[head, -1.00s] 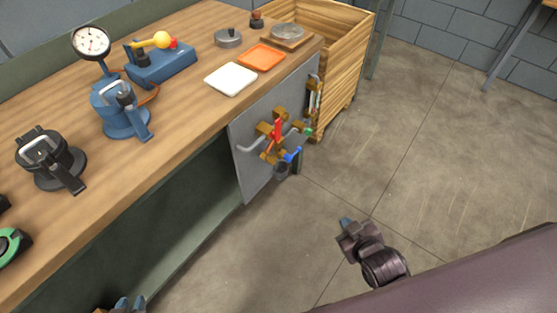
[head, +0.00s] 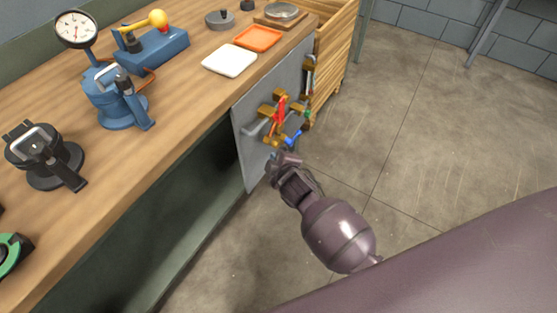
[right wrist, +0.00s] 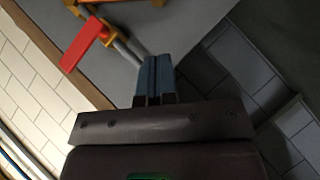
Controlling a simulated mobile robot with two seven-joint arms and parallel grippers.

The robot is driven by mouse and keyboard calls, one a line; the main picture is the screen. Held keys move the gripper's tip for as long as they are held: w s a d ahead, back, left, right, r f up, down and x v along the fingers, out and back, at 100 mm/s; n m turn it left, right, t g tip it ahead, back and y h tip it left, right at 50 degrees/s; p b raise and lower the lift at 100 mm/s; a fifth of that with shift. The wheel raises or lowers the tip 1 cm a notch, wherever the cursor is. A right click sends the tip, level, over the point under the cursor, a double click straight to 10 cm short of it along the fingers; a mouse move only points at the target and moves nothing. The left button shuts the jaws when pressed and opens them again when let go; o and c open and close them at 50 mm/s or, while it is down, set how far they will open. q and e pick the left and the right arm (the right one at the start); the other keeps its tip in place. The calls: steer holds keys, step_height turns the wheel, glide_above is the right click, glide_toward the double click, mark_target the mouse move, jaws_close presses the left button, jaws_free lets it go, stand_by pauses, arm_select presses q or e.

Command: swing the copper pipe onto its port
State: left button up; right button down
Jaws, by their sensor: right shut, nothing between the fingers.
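The copper pipe (head: 148,76) is a thin, curved, copper-coloured tube on the bench. It runs between the blue round casing (head: 120,100) and the blue block with the yellow ball (head: 155,52). Its port cannot be made out at this size. My right gripper (head: 274,157) is shut and empty, by the lower part of the grey valve panel on the bench's side, far from the copper pipe. In the right wrist view its blue fingertips (right wrist: 154,74) are together below a red lever (right wrist: 84,46). My left gripper is not in view.
The grey panel (head: 248,160) carries a red lever, brass fittings and a blue handle (head: 293,138). On the bench are a dial gauge (head: 76,30), a black casing (head: 42,155), a white tray (head: 229,61) and an orange tray (head: 258,38). The floor at right is clear.

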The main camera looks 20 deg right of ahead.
mark_target(272, 144)
steer(key=b+x, duration=0.1)
steer(key=x, duration=0.1)
steer(key=d+x, duration=0.1)
steer(key=x, duration=0.2)
steer(key=f+b+x, duration=0.1)
steer(key=x, duration=0.2)
steer(key=shift+d+f+b, duration=0.2)
steer(key=shift+b, duration=0.15)
steer(key=shift+w+d+f, duration=0.1)
steer(key=shift+d+f, duration=0.15)
steer(key=shift+w+d+f, duration=0.1)
steer(key=shift+w+d, duration=0.15)
steer(key=shift+w, duration=0.05)
